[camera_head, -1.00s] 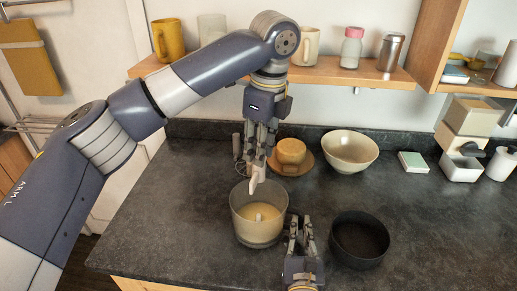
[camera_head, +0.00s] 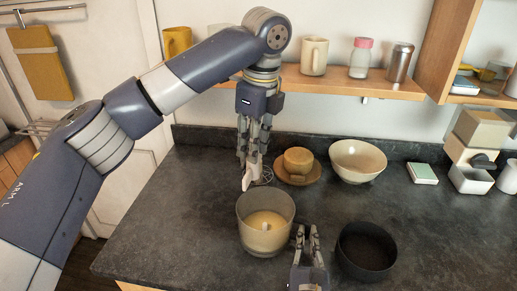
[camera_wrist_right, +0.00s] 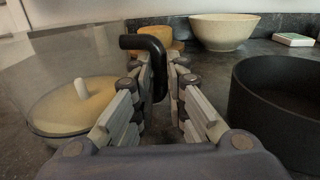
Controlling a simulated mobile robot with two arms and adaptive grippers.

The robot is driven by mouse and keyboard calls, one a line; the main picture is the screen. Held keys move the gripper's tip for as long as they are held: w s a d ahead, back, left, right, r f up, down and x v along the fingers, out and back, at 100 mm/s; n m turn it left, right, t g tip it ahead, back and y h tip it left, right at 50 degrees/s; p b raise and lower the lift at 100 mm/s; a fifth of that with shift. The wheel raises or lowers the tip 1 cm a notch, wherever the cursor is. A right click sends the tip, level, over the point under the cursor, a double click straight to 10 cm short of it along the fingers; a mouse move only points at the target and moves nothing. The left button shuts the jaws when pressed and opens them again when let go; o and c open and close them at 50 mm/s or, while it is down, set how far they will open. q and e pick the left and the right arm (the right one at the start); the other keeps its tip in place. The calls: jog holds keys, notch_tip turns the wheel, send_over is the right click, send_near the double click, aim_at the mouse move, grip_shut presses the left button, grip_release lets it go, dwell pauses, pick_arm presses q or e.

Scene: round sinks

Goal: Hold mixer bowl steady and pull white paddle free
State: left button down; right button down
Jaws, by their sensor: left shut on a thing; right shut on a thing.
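The clear mixer bowl (camera_head: 243,232) stands upright on the dark counter. It holds pale yellow batter with a short white post in the middle, and also shows in the right wrist view (camera_wrist_right: 45,128). My left gripper (camera_head: 251,152) points down and is shut on the white paddle (camera_head: 249,175). The paddle hangs just behind and left of the bowl's rim in the picture, apart from the bowl. My right gripper (camera_head: 306,236) is at the bowl's right side. In the right wrist view its fingers (camera_wrist_right: 163,98) are shut on the bowl's black handle (camera_wrist_right: 157,62).
A black round pan (camera_head: 367,250) stands close to the right of my right gripper. Behind are a tan cup on a saucer (camera_head: 297,170), a cream bowl (camera_head: 358,160) and a small white-green box (camera_head: 422,173). The wooden shelf (camera_head: 335,80) hangs above. The counter's left part is clear.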

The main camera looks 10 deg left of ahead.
pick_arm(q)
jog(key=shift+w+a+r, duration=0.35)
jog(key=shift+a+r, duration=0.15)
jog(key=shift+a, duration=0.35)
jog(key=shift+w+a+r, duration=0.3)
jog(key=shift+a+r, duration=0.2)
jog(key=shift+a, duration=0.3)
pick_arm(e)
jog(key=shift+f, duration=0.4)
jog(key=c, duration=1.5)
grip_release()
jog(key=shift+r, duration=0.15)
jog(key=shift+c, duration=0.2)
pick_arm(q)
jog(key=shift+d, duration=0.1)
pick_arm(e)
jog(key=shift+d, duration=0.1)
jog(key=shift+o, duration=1.2)
